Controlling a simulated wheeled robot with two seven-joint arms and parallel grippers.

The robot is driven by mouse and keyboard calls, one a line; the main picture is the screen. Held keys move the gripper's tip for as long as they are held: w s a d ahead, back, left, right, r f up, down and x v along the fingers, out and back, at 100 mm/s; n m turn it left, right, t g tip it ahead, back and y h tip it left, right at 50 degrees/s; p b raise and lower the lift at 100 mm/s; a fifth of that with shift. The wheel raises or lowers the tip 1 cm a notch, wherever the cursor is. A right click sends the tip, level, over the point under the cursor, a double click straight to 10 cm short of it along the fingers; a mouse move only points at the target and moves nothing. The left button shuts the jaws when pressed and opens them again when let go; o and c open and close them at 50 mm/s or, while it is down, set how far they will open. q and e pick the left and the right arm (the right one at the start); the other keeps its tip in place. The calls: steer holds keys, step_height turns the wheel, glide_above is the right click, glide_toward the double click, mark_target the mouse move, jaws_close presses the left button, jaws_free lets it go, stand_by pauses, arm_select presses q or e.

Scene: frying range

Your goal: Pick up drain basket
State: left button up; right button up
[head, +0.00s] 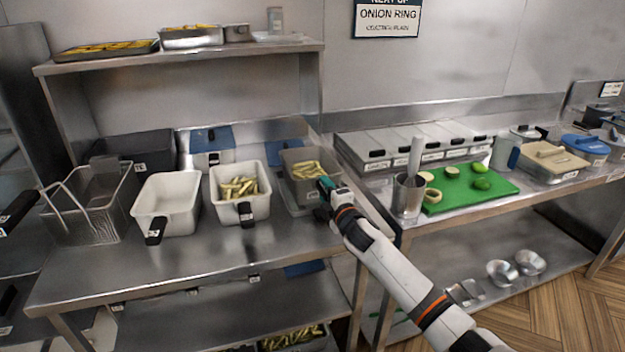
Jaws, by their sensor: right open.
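A grey container (296,164) with cut yellow-green fries sits at the right end of the steel counter. My right gripper (324,190) is open at its front right side, where it hides part of the front wall. I cannot tell if the fingers touch it. A wire mesh basket (92,212) with thin raised handles stands at the left end of the counter, far from my right gripper. Which of these is the drain basket is not clear from the view. My left gripper is not in view.
Between them stand an empty white bin (167,196) and a white bin with fries (240,207), both with black front handles. The steel counter (190,258) is clear in front. To the right are a green board (470,190) with cut produce and a metal cup (408,196).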

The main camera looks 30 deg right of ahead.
steer(key=shift+w, duration=0.3)
jaws_close()
stand_by(0.3)
